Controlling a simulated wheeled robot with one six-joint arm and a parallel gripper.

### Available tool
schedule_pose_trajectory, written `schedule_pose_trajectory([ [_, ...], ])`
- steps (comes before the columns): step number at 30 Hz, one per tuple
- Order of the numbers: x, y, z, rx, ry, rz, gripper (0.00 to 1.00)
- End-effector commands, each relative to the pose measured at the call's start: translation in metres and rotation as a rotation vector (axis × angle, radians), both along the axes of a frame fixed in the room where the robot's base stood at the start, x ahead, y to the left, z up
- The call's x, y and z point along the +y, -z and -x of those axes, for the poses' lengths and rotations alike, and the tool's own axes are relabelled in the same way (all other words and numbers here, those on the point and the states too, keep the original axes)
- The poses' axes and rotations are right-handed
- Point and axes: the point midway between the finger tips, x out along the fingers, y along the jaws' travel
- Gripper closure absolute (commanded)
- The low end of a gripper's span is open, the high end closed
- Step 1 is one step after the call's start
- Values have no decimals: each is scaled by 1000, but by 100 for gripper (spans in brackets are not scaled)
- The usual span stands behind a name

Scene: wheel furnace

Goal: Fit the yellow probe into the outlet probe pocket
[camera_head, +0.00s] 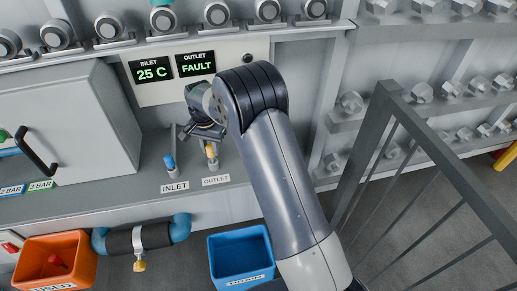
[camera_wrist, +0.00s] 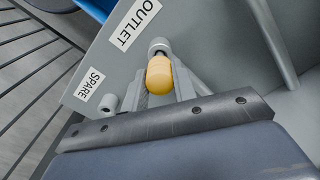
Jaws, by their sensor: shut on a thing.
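The yellow probe (camera_wrist: 158,74) is held between the two fingers of my gripper (camera_wrist: 161,88) in the wrist view. Its far end is at the grey round outlet pocket (camera_wrist: 159,46), beside the OUTLET label (camera_wrist: 137,20). I cannot tell how deep the probe sits in the pocket, or whether it is in at all. In the head view the yellow probe (camera_head: 211,152) shows below my gripper (camera_head: 207,138), above the OUTLET label (camera_head: 216,181). My arm hides part of the area. The outlet display (camera_head: 196,64) reads FAULT.
A blue probe (camera_head: 169,162) stands upright at INLET, close on the left. A SPARE label (camera_wrist: 90,85) is beside a small grey pocket (camera_wrist: 109,103). A blue drain bin (camera_head: 241,256) and orange bin (camera_head: 55,262) are below the shelf. A grey railing (camera_head: 440,160) stands right of my arm.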

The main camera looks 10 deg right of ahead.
Motion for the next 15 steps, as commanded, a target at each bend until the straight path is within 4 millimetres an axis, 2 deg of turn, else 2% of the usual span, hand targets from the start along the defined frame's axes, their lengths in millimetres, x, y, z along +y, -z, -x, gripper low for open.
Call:
schedule_pose_trajectory([
  [15, 0, 12, 0, 1, 0, 0, 100],
])
